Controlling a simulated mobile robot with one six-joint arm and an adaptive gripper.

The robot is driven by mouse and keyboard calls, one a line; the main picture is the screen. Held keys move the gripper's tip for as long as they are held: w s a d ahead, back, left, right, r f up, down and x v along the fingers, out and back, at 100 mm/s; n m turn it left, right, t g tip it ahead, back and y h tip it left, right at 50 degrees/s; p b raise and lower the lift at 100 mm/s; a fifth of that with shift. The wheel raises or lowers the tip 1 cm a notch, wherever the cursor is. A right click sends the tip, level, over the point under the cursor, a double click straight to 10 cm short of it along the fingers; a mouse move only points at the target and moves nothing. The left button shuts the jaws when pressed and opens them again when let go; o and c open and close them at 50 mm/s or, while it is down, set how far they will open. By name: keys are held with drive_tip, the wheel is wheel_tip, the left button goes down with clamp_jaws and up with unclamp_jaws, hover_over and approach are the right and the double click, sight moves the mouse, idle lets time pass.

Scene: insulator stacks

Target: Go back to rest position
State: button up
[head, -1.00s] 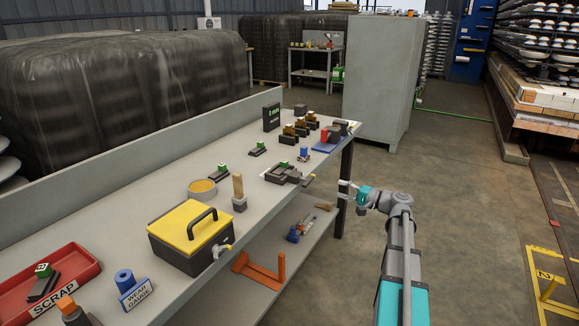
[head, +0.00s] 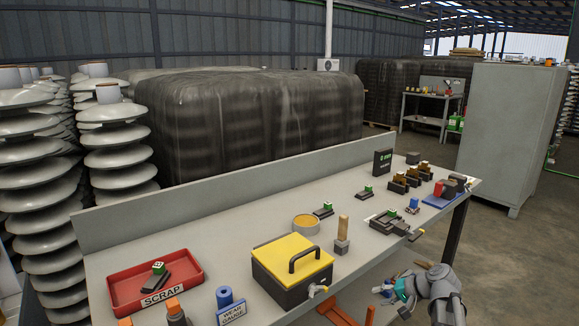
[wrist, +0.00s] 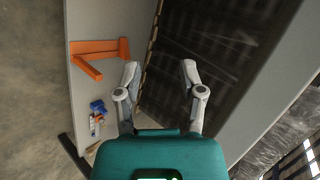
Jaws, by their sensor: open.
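My gripper (wrist: 160,70) is open and empty in the wrist view, its two grey fingers apart with nothing between them. In the head view my gripper (head: 384,291) is at the lower right, beside the front edge of the grey workbench (head: 215,222) and below its top. The wrist view shows the lower shelf (wrist: 88,28) beyond the fingers, with an orange bracket (wrist: 98,50) lying on it to the left of the left finger. The gripper touches nothing that I can see.
On the bench are a red scrap tray (head: 197,276), a blue wear gauge (head: 225,297), a yellow-lidded box (head: 292,262) and several small clamps. A grey cabinet (head: 505,130) stands at the right, with open floor (head: 490,240) before it. Insulator stacks (head: 118,150) stand at the left.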

drive_tip(key=s+a+f+n+g+h, duration=0.3)
drive_tip(key=s+a+h, duration=0.15)
drive_tip(key=s, duration=0.25)
drive_tip(key=s+a+f+n+g+h, duration=0.2)
drive_tip(key=s+a+f+h, duration=0.2)
drive_tip(key=s+a, duration=0.2)
wheel_tip(320, 180, up, 28)
drive_tip(key=p, duration=2.8)
drive_tip(key=shift+d+r, duration=0.15)
drive_tip(key=shift+r, duration=0.1)
